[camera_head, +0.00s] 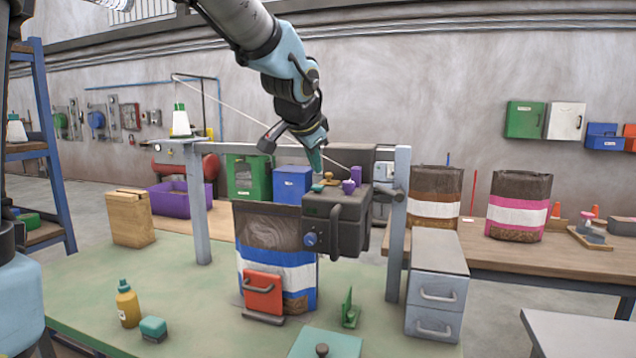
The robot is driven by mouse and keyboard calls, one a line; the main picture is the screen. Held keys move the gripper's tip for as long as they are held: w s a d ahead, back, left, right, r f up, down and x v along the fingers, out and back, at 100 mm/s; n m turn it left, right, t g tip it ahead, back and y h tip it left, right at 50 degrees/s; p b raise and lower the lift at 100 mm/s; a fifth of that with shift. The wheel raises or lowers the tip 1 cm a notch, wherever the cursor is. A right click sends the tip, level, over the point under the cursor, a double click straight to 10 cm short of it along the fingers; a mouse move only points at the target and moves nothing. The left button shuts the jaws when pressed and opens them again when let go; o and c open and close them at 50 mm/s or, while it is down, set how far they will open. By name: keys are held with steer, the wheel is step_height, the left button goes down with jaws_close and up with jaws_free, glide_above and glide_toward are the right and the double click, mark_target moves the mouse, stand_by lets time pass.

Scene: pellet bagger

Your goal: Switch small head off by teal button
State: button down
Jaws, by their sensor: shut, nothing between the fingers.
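The small head (335,228) is a dark grey box with a blue knob on its front, mounted on the frame above the bag. The teal button (318,188) sits at the left of its top face. A tan knob (330,180) and purple knobs (348,187) stand to its right. My gripper (317,168) is shut and empty, pointing down just above the teal button. The fingertips look very close to it; I cannot tell whether they touch. The button looks low, and I cannot tell whether it is pressed in.
A blue-and-white-striped bag (270,230) stands under the head, with a red plate with a handle (263,292) before it. Grey posts (196,205) flank the head. A yellow bottle (127,305) and grey drawers (437,285) stand on the green table. The table's left middle is clear.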

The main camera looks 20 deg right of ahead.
mark_target(315, 187)
step_height(315, 187, up, 5)
steer(key=p, duration=0.3)
stand_by(0.4)
steer(key=w+a+f+n+g+y, duration=0.1)
steer(key=a+f+n+y, duration=0.15)
steer(key=a+f, duration=0.5)
steer(key=w+a+f+n+g+y, duration=0.1)
steer(key=a+f+n, duration=0.35)
steer(key=a, duration=0.55)
steer(key=s+a+f+n+g+y, duration=0.1)
steer(key=s+a+f+n, duration=0.3)
steer(key=a, duration=0.5)
steer(key=s+a+f+n+g+y, duration=0.1)
steer(key=s+a+f+n, duration=0.3)
steer(key=s+a+f, duration=0.4)
steer(key=shift+a+f+g, duration=0.25)
steer(key=shift+a+g, duration=0.35)
steer(key=shift+g, duration=0.3)
